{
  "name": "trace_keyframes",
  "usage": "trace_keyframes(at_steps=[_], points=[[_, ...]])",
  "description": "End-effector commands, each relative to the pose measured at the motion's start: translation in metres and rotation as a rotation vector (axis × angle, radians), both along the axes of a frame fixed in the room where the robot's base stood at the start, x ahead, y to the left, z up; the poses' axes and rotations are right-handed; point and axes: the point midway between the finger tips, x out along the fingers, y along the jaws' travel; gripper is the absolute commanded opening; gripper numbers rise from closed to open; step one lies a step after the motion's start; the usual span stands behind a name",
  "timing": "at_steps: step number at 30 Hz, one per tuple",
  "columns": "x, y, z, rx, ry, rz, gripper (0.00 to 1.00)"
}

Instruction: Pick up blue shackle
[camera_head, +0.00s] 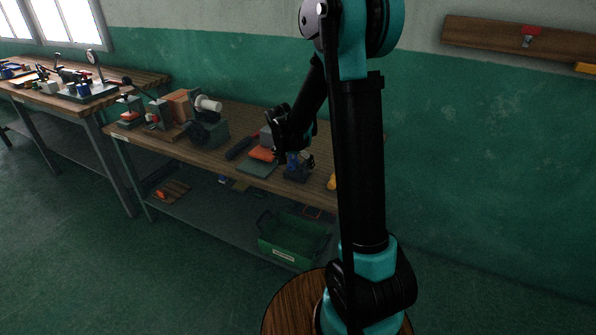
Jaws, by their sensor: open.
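A small blue thing (292,163), which looks like the blue shackle, is on or at a dark block on the wooden workbench (240,115). My gripper (299,156) is open and points down right at the blue thing. Its fingers overlap the blue thing in this view, so I cannot tell whether they touch it or stand around it. The shackle's exact shape is too small and dark to make out.
A green flat plate (257,169), an orange item (263,154) and a dark tool (238,148) lie left of my gripper. A grey-green machine (208,132) stands further left. A green crate (288,243) is below the bench. A yellow item (332,181) is to the right.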

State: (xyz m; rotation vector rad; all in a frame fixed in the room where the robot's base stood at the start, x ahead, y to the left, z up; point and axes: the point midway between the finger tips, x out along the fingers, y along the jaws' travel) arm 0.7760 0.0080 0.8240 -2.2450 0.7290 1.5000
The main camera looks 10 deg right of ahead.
Motion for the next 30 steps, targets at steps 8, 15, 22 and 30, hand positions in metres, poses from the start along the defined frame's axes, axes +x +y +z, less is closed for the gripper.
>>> trace_keyframes(at_steps=[8, 15, 22, 30], points=[[0.011, -0.006, -0.033, 0.0, 0.0, -0.001, 1.0], [0.013, -0.008, -0.04, 0.0, 0.0, -0.001, 1.0], [0.013, -0.008, -0.04, 0.0, 0.0, -0.001, 0.88], [0.013, -0.008, -0.04, 0.0, 0.0, 0.0, 0.54]])
